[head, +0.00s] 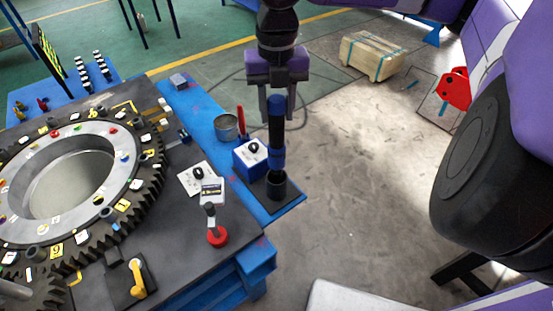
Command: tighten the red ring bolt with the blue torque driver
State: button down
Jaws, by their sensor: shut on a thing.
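My gripper (277,112) is shut on the upper part of the blue torque driver (277,157), which is dark with blue bands and stands upright. The driver's lower end meets a dark round holder (276,190) at the blue bench's right edge; I cannot tell if it is still inside. The large grey ring (31,159) lies at the left on a dark toothed gear, with several small coloured bolts and tags around it. A small red spot (54,133) on its far side and another red spot (113,130) nearby look like bolt heads; I cannot tell which is the red ring bolt.
Beside the driver are a blue box with a black knob (251,157) and a metal cup (226,127). A red-based upright handle (217,236) and a yellow handle (137,280) stand on the dark plate.

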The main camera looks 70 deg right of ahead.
jog(key=shift+r+p, duration=1.1)
jog(key=shift+r, duration=0.3)
dwell(2.0)
